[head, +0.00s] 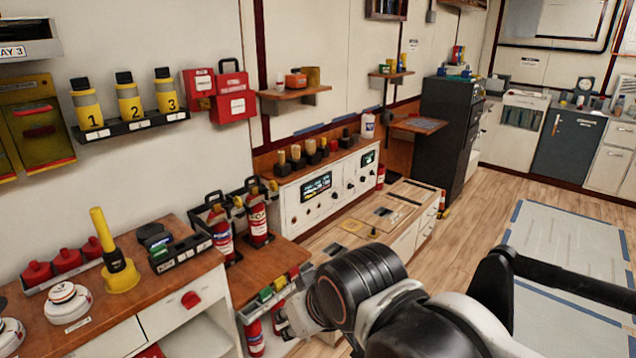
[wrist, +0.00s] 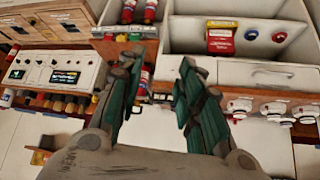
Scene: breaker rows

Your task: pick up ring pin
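My gripper (wrist: 160,76) shows in the wrist view with its two green-grey fingers spread apart. I see nothing held between them. Beyond the fingertips are a wooden bench edge and white cabinet fronts. In the head view my arm reaches toward the bench, and its own links hide most of the gripper. I cannot make out a ring pin for certain in either view.
A black tray (head: 184,254), a yellow-handled tool (head: 117,262) and white gauges (head: 68,304) occupy the left bench. A rail of coloured items (head: 271,289) lies close to my arm. A white control panel (head: 318,194) stands behind.

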